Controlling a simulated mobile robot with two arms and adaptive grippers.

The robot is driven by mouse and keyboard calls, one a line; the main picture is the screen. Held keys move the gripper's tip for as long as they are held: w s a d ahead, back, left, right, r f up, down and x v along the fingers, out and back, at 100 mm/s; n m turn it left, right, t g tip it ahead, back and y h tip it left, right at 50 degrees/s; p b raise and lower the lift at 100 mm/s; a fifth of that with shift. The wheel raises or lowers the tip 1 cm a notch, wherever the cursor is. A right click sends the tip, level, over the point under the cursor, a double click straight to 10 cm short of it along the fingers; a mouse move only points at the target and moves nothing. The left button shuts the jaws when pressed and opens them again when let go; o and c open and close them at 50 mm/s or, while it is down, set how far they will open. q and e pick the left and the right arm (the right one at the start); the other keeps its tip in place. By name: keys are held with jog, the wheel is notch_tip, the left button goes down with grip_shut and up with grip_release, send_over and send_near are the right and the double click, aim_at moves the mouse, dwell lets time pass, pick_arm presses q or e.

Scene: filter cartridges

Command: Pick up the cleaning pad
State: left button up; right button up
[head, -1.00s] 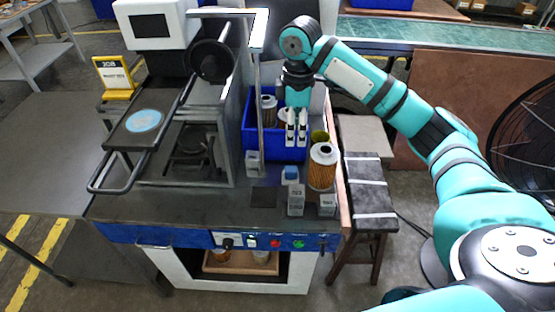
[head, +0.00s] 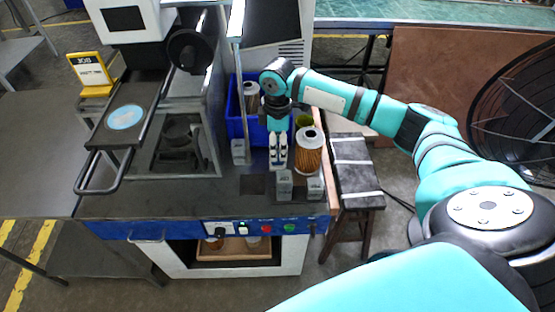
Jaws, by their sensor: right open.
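My right gripper (head: 278,164) is open and points down over the workbench, in front of the blue bin (head: 236,130). A small blue block, likely the cleaning pad, showed earlier at the spot where the fingers now are. The gripper covers that spot, so the block is hidden and I cannot tell whether the fingers touch it. My left gripper is not in view.
A pleated filter cartridge (head: 309,155) stands close to the right of the gripper. Grey blocks (head: 285,185) stand in front of it, and another (head: 240,152) stands to the left. A dark square (head: 252,184) lies on the bench. A machine (head: 170,150) fills the left side.

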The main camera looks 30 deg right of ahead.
notch_tip(320, 180, down, 4)
jog(key=shift+r+p, duration=0.1)
jog(key=shift+p, duration=0.35)
jog(key=shift+f, duration=0.45)
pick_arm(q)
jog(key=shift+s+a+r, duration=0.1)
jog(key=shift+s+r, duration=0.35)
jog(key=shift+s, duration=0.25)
pick_arm(e)
grip_shut()
